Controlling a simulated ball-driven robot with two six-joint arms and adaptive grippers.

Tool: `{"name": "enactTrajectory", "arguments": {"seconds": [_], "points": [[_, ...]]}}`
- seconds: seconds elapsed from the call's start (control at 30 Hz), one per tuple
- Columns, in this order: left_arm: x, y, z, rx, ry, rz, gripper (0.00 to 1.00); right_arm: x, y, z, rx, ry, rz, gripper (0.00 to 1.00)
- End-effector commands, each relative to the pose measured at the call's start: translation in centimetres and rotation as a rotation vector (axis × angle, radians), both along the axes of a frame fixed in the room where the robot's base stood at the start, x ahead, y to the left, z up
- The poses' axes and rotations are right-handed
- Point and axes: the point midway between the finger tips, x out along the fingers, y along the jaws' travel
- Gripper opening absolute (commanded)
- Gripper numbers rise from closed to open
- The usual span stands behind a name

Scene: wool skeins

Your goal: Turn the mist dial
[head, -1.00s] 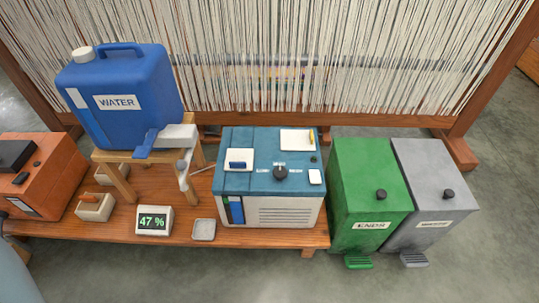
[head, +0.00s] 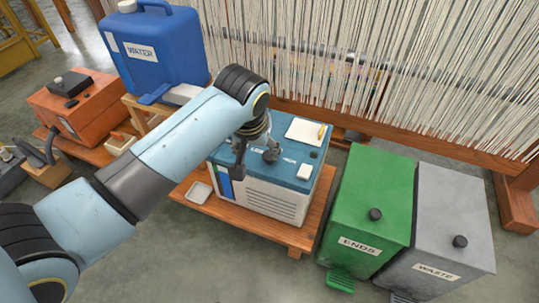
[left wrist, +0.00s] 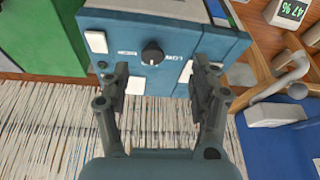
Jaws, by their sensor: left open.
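The mist dial (head: 271,155) is a dark round knob on the blue top of the humidifier box (head: 262,198). In the left wrist view the dial (left wrist: 152,53) shows clearly, with a white pointer mark and lettering on both sides. My left gripper (head: 252,158) is over the box top, close to the dial, and hides part of the top in the head view. In the left wrist view its two fingers (left wrist: 160,70) stand apart, with the dial in the gap between them and nothing held. Whether the fingers are level with the dial I cannot tell. My right gripper is not in view.
A blue water can (head: 152,50) stands on a wooden stand behind my left arm. Green (head: 365,205) and grey (head: 440,225) bins stand right of the box. The loom's warp threads (head: 400,70) rise behind. A small white tray (head: 198,192) lies left of the box.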

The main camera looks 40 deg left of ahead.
Motion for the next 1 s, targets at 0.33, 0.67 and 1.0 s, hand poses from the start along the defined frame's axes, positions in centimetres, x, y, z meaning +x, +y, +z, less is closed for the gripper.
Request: {"name": "enactTrajectory", "arguments": {"seconds": [0.33, 0.67, 1.0], "points": [[3.5, 0.2, -1.3, -0.001, -0.054, -0.002, 0.62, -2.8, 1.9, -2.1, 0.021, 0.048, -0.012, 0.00], [5.7, 1.1, -7.2, -0.001, -0.053, -0.003, 0.62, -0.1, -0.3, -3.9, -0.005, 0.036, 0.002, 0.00], [6.5, 1.4, -8.5, -0.002, -0.057, -0.003, 0.62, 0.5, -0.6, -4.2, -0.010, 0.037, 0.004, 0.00]]}}
